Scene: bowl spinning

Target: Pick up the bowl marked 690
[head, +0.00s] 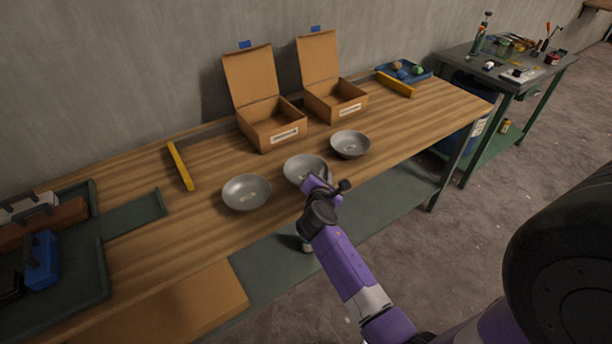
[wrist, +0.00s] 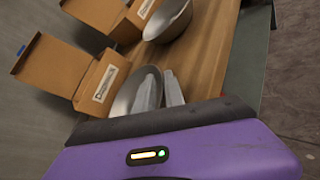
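Three grey metal bowls stand in a row on the wooden table: a left bowl (head: 246,193), a middle bowl (head: 296,166) and a right bowl (head: 350,145). I cannot read a number on any of them. My gripper (head: 312,178) is at the near rim of the middle bowl and hides part of it. In the wrist view the two pale fingers (wrist: 162,88) are a little apart, with the middle bowl (wrist: 124,97) around the left finger and its rim close between them. The right bowl (wrist: 168,22) is beyond them. The middle bowl appears to rest on the table.
Two open cardboard boxes (head: 270,135) (head: 337,103) stand behind the bowls. Yellow bars (head: 180,167) (head: 396,84) lie on the table (head: 215,150). A blue tray (head: 420,75) is at the far right, and a dark tool tray (head: 90,260) at the left. A tool cart (head: 500,75) stands beyond.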

